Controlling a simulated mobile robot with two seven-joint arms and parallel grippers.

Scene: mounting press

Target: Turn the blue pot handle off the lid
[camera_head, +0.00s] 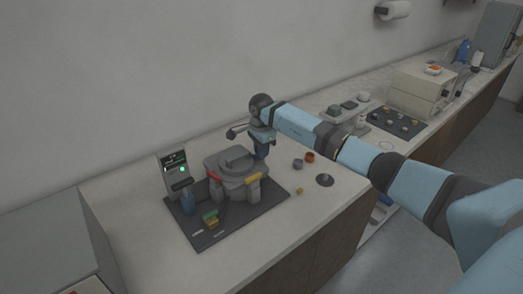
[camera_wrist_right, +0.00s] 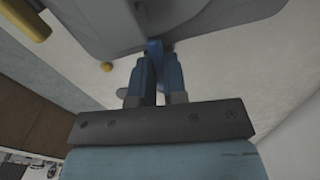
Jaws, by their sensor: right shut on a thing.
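The grey press pot (camera_head: 228,184) with its closed lid (camera_head: 236,158) stands on a dark mat. A red handle (camera_head: 214,176) and a yellow handle (camera_head: 253,178) show on its near side. My right gripper (camera_head: 261,154) is at the pot's back right side, pointing down. In the right wrist view, my right gripper (camera_wrist_right: 155,70) is shut on the blue pot handle (camera_wrist_right: 155,48), which sits between the fingertips beside the grey lid edge (camera_wrist_right: 100,28). The head view hides the blue handle behind the gripper. My left gripper is not in view.
Small cups (camera_head: 298,164) and a dark disc (camera_head: 325,180) lie to the right. The counter's front strip is clear.

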